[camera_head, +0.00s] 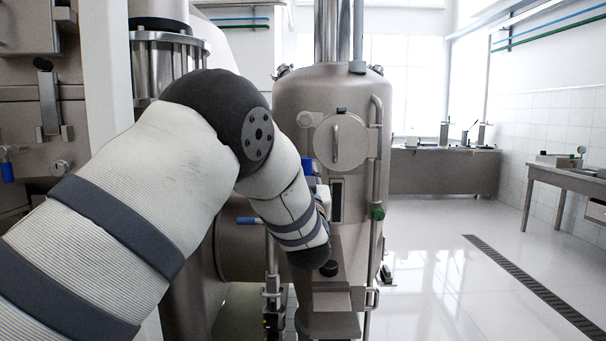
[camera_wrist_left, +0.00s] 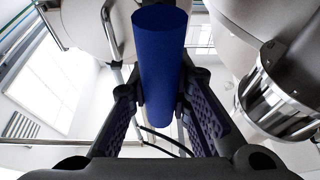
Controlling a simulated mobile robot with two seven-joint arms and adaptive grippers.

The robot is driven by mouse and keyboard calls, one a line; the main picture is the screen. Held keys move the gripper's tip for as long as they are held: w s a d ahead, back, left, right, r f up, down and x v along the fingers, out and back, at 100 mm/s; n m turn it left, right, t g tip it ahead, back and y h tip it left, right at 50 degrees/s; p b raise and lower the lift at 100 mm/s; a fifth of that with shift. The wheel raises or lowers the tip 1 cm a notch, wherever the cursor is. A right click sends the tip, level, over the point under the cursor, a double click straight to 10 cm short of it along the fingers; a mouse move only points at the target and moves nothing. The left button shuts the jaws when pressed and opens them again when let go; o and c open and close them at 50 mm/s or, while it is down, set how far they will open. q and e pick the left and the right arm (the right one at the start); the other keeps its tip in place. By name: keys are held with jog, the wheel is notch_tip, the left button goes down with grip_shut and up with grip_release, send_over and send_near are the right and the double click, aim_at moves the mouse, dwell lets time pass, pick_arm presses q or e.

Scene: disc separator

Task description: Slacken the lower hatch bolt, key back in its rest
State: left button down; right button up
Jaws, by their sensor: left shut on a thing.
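In the left wrist view my left gripper (camera_wrist_left: 158,92) is shut on a thick blue cylinder (camera_wrist_left: 160,42), which looks like the key's handle. The key's working end cannot be made out. In the head view my left arm reaches across to the grey tank (camera_head: 290,97) and its forearm hides most of the gripper. A bit of blue (camera_head: 307,166) shows just behind the forearm, left of the tank's front. The round hatch (camera_head: 350,140) is closed on the tank front. I cannot tell which small fitting beside it is the lower bolt. My right gripper is in neither view.
A vertical pipe with a green knob (camera_head: 377,213) runs down the tank's right side. Grey machinery (camera_head: 20,110) stands at the left. Benches (camera_head: 445,170) line the back and right. The tiled floor with a drain grating (camera_head: 540,290) is clear on the right.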

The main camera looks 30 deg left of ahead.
pick_arm(q)
jog(key=m+h, duration=0.1)
jog(key=m, duration=0.1)
jog(key=m+t+h, duration=0.1)
jog(key=m, duration=0.2)
jog(key=m+h, duration=0.2)
jog(key=m, duration=0.1)
jog(key=shift+w+d+f, duration=0.15)
jog(key=shift+w+d, duration=0.05)
jog(key=shift+d, duration=0.1)
jog(key=m+h, duration=0.1)
jog(key=m, duration=0.2)
jog(key=m+h, duration=0.1)
jog(key=m, duration=0.1)
jog(key=shift+w+d+f+m, duration=0.15)
jog(key=shift+d+m, duration=0.05)
jog(key=shift+m, duration=0.2)
jog(key=shift+w, duration=0.1)
jog(key=shift+w+a, duration=0.25)
jog(key=shift+w, duration=0.05)
